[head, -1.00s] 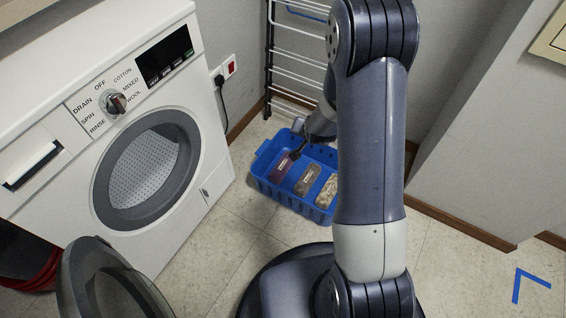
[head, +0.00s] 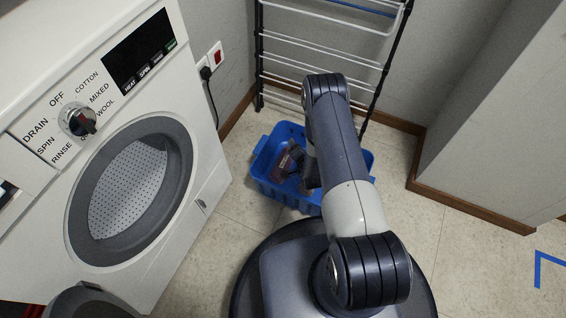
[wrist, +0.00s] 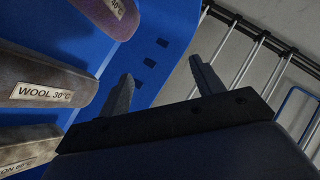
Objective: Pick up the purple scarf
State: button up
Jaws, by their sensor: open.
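The purple scarf (head: 283,163) lies at the left end of the blue basket, partly covered by my gripper in the head view. In the wrist view, a purple roll (wrist: 108,14) with a partly cut-off "40°C" label shows at the top left. My gripper (wrist: 160,70) is open and empty, its two fingers apart. In that view the purple roll is to the left of the fingers, not between them. The blue basket wall (wrist: 165,30) shows behind the fingers. In the head view my gripper (head: 295,158) is low at the basket; contact cannot be told.
The blue basket (head: 262,180) also holds a grey-brown roll labelled "WOOL 30°C" (wrist: 40,80) and a beige roll (wrist: 25,148). A drying rack (head: 320,45) stands behind it. The washing machine (head: 60,230) is at the left, a grey wall (head: 490,120) at the right.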

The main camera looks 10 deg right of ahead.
aim_at(284, 162)
jog(key=f+b, duration=0.1)
jog(key=f, duration=0.1)
jog(key=f+b, duration=0.1)
jog(key=f, duration=0.2)
jog(key=f+b, duration=0.1)
jog(key=f, duration=0.2)
jog(key=shift+w+f, duration=0.1)
jog(key=shift+w, duration=0.3)
jog(key=b+x, duration=0.3)
jog(key=x, duration=0.3)
jog(key=shift+w+b, duration=0.25)
jog(key=shift+b, duration=0.1)
jog(key=shift+c, duration=0.5)
